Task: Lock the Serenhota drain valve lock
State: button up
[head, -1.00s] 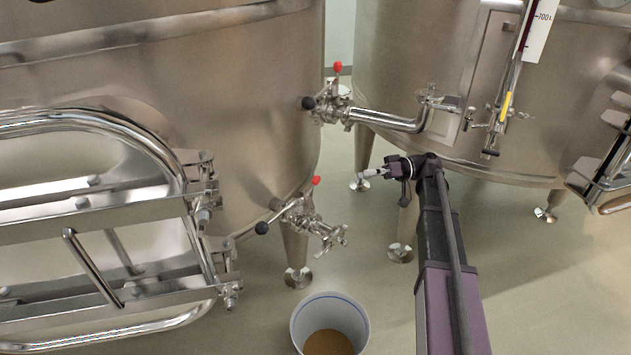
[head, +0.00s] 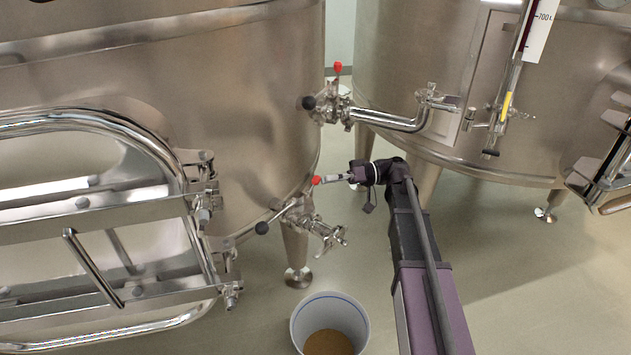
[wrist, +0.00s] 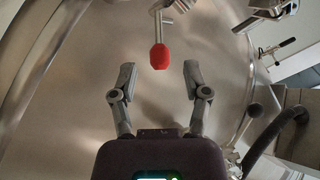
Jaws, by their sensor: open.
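The lower drain valve (head: 305,218) is on the left vat, with a black ball on its handle (head: 262,228). A small red knob (head: 316,180) stands up from it; I take this knob to be the lock. My gripper (head: 328,179) is just right of the red knob in the head view. In the wrist view my gripper (wrist: 159,73) is open and empty. There the red knob (wrist: 159,57) lies centred ahead, in line with the gap between the fingertips. No name label is readable.
An upper valve (head: 330,105) with its own red knob (head: 337,67) and black ball sits above. A bent steel pipe (head: 395,122) runs from it to the right vat (head: 400,60). A white bucket (head: 303,325) with brown contents stands below.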

aim_at(316, 181)
jog(key=shift+x, duration=1.85)
jog(key=shift+c, duration=0.2)
grip_shut()
